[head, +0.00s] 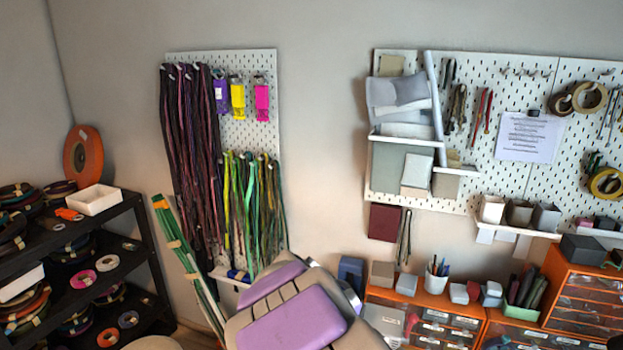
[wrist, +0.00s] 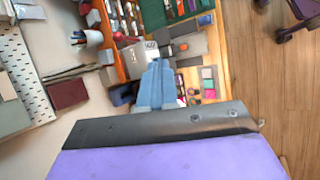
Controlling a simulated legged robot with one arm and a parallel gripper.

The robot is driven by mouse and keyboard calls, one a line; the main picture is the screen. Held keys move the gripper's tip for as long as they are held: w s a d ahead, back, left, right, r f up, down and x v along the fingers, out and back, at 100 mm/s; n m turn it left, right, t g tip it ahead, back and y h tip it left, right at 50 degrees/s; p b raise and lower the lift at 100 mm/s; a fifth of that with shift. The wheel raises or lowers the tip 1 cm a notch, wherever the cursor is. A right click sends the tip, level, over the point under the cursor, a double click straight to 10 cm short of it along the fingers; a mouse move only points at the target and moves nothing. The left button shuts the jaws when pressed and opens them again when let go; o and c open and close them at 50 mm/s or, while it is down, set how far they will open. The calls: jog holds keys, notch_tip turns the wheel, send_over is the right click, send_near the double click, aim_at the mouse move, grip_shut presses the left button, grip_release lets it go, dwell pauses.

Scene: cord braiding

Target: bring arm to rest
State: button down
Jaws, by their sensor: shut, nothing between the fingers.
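My gripper (wrist: 157,70) shows in the wrist view as two blue-grey fingers side by side, shut with nothing held between them. It points over a work surface with small boxes and tools, apart from anything I can make out. In the head view my purple and beige arm is folded at the bottom centre, in front of the wall. The gripper's fingers are not clear there, hidden behind the arm.
Hanging cords (head: 193,150) cover the left pegboard. A black shelf (head: 135,215) with spools stands at left. Orange drawers (head: 572,275) with boxes stand at right; they also show in the wrist view (wrist: 112,58).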

jog(key=s+d+f+m+g+b, duration=0.2)
jog(key=s+d+m, duration=0.2)
jog(key=s+d, duration=0.25)
jog(key=s+a+f+m+g+y+b, duration=0.1)
jog(key=s+f+m+y+b, duration=0.2)
jog(key=s, duration=0.9)
jog(key=s+a+f+m+g+y+b, duration=0.1)
jog(key=s+f+m+g+y+b, duration=0.1)
jog(key=s, duration=1)
notch_tip(320, 180, down, 3)
jog(key=m+y+b, duration=0.1)
jog(key=m+b, duration=0.1)
jog(key=shift+s+m+y+b, duration=0.3)
jog(key=shift+s+m, duration=0.05)
jog(key=shift+m, duration=0.05)
